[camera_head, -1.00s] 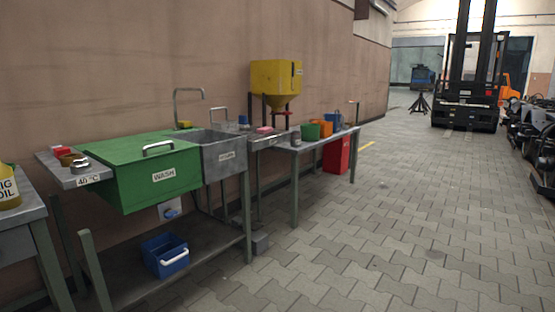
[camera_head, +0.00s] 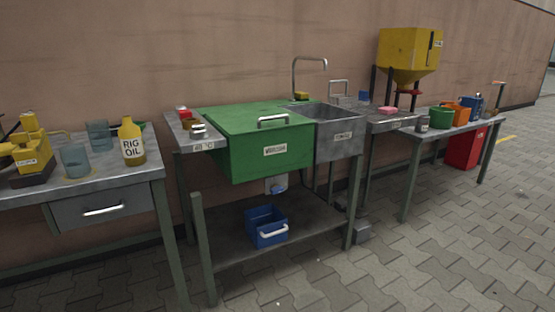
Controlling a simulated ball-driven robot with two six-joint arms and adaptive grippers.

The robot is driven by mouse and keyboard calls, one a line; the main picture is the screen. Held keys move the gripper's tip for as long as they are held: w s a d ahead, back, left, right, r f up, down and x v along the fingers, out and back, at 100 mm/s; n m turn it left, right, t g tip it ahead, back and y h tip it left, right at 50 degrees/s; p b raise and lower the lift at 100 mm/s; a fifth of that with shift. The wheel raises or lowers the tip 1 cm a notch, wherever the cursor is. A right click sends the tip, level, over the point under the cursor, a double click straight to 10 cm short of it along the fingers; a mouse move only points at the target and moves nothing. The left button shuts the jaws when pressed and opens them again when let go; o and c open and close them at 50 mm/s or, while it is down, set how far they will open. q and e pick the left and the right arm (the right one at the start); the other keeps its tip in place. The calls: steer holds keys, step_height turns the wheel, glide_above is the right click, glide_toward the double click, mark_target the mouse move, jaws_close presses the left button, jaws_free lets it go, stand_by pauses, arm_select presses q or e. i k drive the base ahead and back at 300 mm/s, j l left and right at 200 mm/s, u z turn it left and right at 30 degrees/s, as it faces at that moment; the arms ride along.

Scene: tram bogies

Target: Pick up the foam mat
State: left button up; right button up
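No foam mat can be made out in the head view. The green wash cabinet (camera_head: 262,150) has a closed lid with a metal handle. A grey metal sink (camera_head: 338,137) with a tall tap adjoins it on the right. A small pink block (camera_head: 388,110) lies on the ledge right of the sink; what it is made of I cannot tell. Neither of my grippers is in view.
A left table (camera_head: 100,210) bears a yellow oil bottle (camera_head: 132,143) and beakers. A blue crate (camera_head: 262,226) stands on the low shelf. A yellow hopper (camera_head: 410,54) rises at the back right. Paved floor (camera_head: 430,255) at front right is clear.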

mark_target(387, 110)
steer(key=i+l+u, duration=0.1)
steer(key=i+l, duration=0.2)
steer(key=i+l+u, duration=0.15)
steer(key=i+l, duration=0.15)
steer(key=i+l+u, duration=0.1)
steer(key=i+l, duration=0.15)
steer(key=l, duration=0.2)
steer(key=i+l+u, duration=0.15)
steer(key=l, duration=0.25)
steer(key=i+l+u, duration=0.1)
steer(key=i+l, duration=0.25)
